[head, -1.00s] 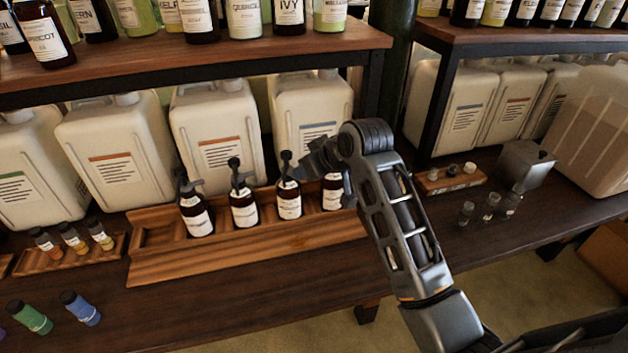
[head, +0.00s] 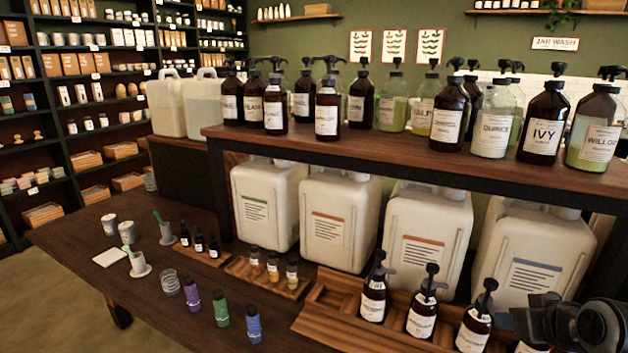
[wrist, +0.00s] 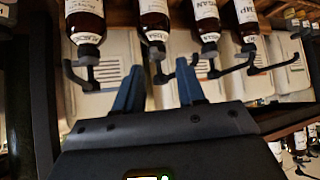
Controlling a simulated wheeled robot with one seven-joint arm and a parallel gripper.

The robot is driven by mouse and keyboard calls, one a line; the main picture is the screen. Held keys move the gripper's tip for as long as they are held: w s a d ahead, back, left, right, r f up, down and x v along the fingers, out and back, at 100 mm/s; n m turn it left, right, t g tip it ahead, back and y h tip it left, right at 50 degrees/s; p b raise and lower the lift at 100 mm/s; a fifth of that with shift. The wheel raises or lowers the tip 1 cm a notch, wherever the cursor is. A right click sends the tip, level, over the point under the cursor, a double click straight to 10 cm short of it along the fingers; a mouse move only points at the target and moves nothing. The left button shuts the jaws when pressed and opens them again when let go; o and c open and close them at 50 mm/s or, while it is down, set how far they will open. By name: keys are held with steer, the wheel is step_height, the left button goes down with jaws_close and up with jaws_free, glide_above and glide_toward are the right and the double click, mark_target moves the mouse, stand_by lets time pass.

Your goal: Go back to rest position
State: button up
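My gripper (wrist: 159,76) shows in the wrist view with its two blue-grey fingers apart. Nothing is clamped between them; a pump head appears behind the gap. Part of my arm shows at the lower right corner of the head view, where the fingers cannot be made out clearly. Brown pump bottles (head: 421,316) stand in a row in a wooden tray (head: 345,326) beside my arm. They also appear upside down in the wrist view (wrist: 153,20). The arm hides part of the row's right end.
Large white canisters (head: 339,214) stand behind the tray, under a shelf (head: 330,148) of pump bottles. Small vials (head: 273,268) sit in another tray to the left. Loose coloured bottles (head: 221,309) and cups (head: 128,232) stand on the table. The table's left front is mostly clear.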

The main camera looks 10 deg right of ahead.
steer(key=s+a+f+t, duration=0.1)
steer(key=s+a+f, duration=0.4)
steer(key=s+a, duration=0.35)
steer(key=s+a+f+t, duration=0.2)
steer(key=s+a+f, duration=0.2)
steer(key=s+a, duration=0.45)
steer(key=s+a+r+t, duration=0.1)
steer(key=s+r, duration=0.2)
steer(key=s, duration=0.4)
steer(key=s+a+r+n+t+y+b, duration=0.1)
steer(key=s+r, duration=0.3)
steer(key=s, duration=0.3)
steer(key=s+a+r+n, duration=0.1)
steer(key=s+r, duration=0.3)
steer(key=s, duration=0.3)
steer(key=shift+s+a+t+y, duration=0.35)
steer(key=shift+a+t+y, duration=0.05)
steer(key=shift+d+r, duration=0.1)
